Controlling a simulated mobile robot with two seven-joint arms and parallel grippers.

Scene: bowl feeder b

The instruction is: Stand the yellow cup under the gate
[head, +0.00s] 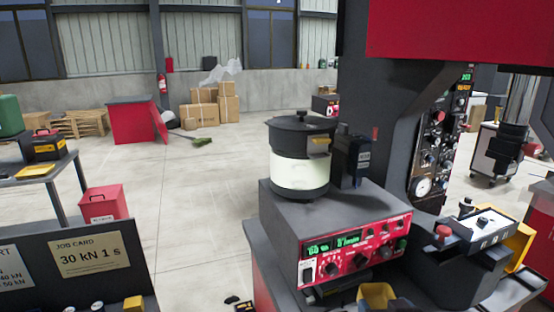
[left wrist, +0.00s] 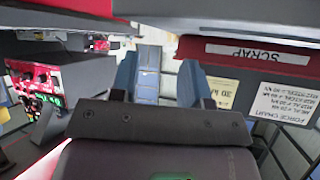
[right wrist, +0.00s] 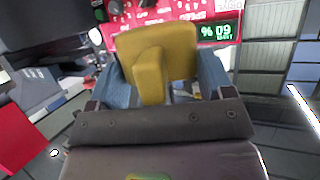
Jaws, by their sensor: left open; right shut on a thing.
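The yellow cup (head: 376,294) shows at the bottom edge of the head view, in front of the feeder's red panel. In the right wrist view the cup (right wrist: 178,42) sits between the blue fingers of my right gripper (right wrist: 162,80), which is shut on it. The feeder bowl (head: 299,175), black with a white band, stands on a grey base. My left gripper (left wrist: 158,82) is open and empty in the left wrist view.
The red control panel (head: 357,248) fronts the feeder base. A job card board (head: 85,258) stands at lower left. A red scrap bin edge (left wrist: 250,52) shows in the left wrist view.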

